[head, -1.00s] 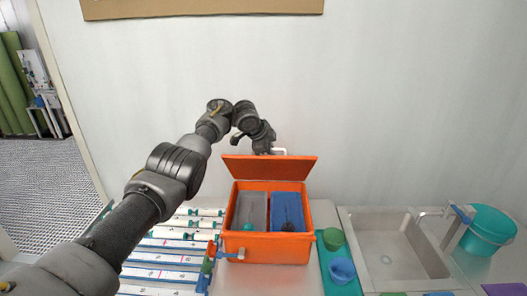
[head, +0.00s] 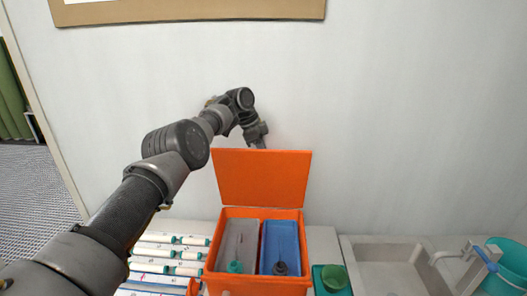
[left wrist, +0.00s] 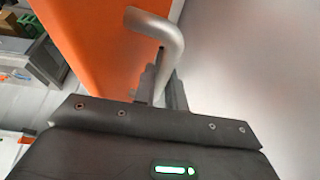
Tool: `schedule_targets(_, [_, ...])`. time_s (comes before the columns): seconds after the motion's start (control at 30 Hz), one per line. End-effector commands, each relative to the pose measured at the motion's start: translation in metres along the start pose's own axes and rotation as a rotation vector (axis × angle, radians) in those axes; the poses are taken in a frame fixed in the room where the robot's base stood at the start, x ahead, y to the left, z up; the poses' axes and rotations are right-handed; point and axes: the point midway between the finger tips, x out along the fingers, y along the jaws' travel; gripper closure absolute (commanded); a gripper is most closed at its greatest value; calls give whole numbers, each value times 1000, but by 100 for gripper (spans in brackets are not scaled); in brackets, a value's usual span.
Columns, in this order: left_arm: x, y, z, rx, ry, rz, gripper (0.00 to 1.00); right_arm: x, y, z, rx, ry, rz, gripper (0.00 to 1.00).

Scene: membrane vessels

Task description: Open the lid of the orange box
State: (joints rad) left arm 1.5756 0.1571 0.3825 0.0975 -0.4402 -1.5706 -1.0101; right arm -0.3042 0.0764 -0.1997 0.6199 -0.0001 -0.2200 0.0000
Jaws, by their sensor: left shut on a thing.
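The orange box (head: 212,252) stands on the counter with its top open. Its orange lid (head: 262,178) stands up steeply at the back edge, inner face toward me. The lid also shows in the left wrist view (left wrist: 92,45). My left gripper (head: 259,143) is behind the lid's top edge, its fingers partly hidden there. In the left wrist view the left gripper (left wrist: 163,85) is shut on the pale bent lid handle (left wrist: 160,27). My right gripper is in neither view.
Inside the box are a grey tray (head: 238,240) and a blue tray (head: 280,238). White tubes (head: 170,254) lie to the left. A green cup (head: 333,277) and a sink (head: 390,265) are on the right. The wall is close behind the lid.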

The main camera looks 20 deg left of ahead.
Motion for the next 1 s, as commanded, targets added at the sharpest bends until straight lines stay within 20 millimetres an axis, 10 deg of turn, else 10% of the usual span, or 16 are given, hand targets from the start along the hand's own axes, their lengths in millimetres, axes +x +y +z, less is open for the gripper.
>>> schedule_targets(0.27, [1, 2, 5, -6, -1, 4, 100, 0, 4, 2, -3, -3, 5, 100])
schedule_targets(0.33, [1, 2, 6, -6, -1, 3, 79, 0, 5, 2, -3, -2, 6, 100])
schedule_targets(0.67, [-3, 1, 6, -7, -1, -1, 79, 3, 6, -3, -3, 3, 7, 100])
schedule_targets(1.0, [-62, 0, 3, -5, 0, -3, 79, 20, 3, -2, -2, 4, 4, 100])
